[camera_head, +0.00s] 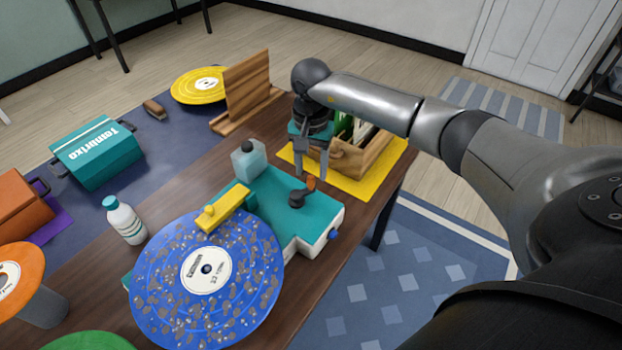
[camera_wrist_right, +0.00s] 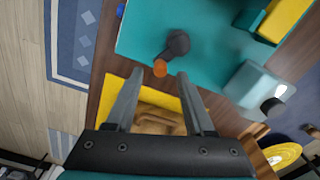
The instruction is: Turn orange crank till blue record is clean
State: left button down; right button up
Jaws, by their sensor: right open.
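The blue record (camera_head: 170,302) lies on the teal machine (camera_head: 270,205), its face covered with grey-brown dirt patches. A yellow arm (camera_head: 224,208) reaches over the record's upper edge. The orange crank (camera_head: 310,183) has a dark base and sits on top of the machine; its orange knob (camera_wrist_right: 160,68) also shows in the right wrist view. My right gripper (camera_head: 312,176) is open above the crank. In the right wrist view its fingertips (camera_wrist_right: 158,75) stand on either side of the knob, with nothing gripped; whether they touch it is unclear. My left gripper is not in view.
A clear bottle (camera_head: 248,160) stands behind the machine, and a white bottle (camera_head: 124,220) stands at left. A wooden crate (camera_head: 366,155) on a yellow mat (camera_head: 366,187) is behind my right gripper. A wooden stand (camera_head: 245,85) and yellow record (camera_head: 198,86) are at the back.

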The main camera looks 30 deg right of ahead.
aim_at(311, 177)
jog(key=shift+f, duration=1.9)
grip_shut()
